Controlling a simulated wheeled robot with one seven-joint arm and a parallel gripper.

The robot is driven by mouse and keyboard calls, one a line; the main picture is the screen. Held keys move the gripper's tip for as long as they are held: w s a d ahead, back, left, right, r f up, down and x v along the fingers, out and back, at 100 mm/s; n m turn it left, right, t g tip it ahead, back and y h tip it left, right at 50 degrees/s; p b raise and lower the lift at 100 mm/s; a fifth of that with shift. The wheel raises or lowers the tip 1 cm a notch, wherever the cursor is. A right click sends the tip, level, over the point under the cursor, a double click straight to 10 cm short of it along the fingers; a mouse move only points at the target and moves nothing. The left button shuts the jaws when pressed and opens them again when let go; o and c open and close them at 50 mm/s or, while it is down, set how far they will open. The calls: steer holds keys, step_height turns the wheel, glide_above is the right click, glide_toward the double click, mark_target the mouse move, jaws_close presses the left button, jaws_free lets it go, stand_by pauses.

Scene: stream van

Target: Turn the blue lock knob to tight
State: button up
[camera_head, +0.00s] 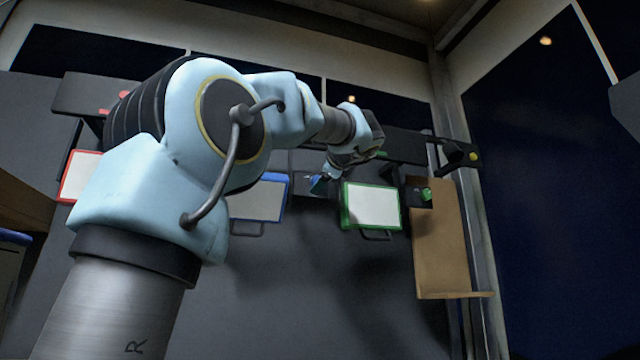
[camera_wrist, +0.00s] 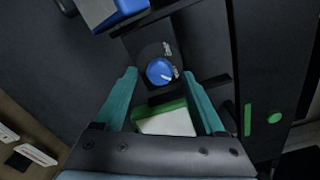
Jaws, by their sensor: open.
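The blue lock knob (camera_wrist: 159,71) is round with a pale pointer line and sits on a dark plate with small pale markings that I cannot read. It shows in the upper middle of the wrist view. My gripper (camera_wrist: 160,78) is open, with one teal finger on each side of the knob's line and a gap between them. The knob is ahead of the fingers, and I see no contact. In the head view the gripper (camera_head: 322,182) is small and partly hidden by my wrist, near the blue knob's plate between the blue-framed and green-framed panels.
A blue-framed panel (camera_head: 287,194) is left of the knob's plate and a green-framed panel (camera_head: 345,217) is right of it. A green knob (camera_head: 427,194) sits further right, by a brown board (camera_head: 441,250). A dark shelf (camera_head: 408,145) runs above. A red-framed panel (camera_head: 68,180) is far left.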

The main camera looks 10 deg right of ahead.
steer(key=s+d+b, duration=0.1)
steer(key=s+b, duration=0.2)
steer(key=s, duration=0.6)
steer(key=shift+d, duration=0.1)
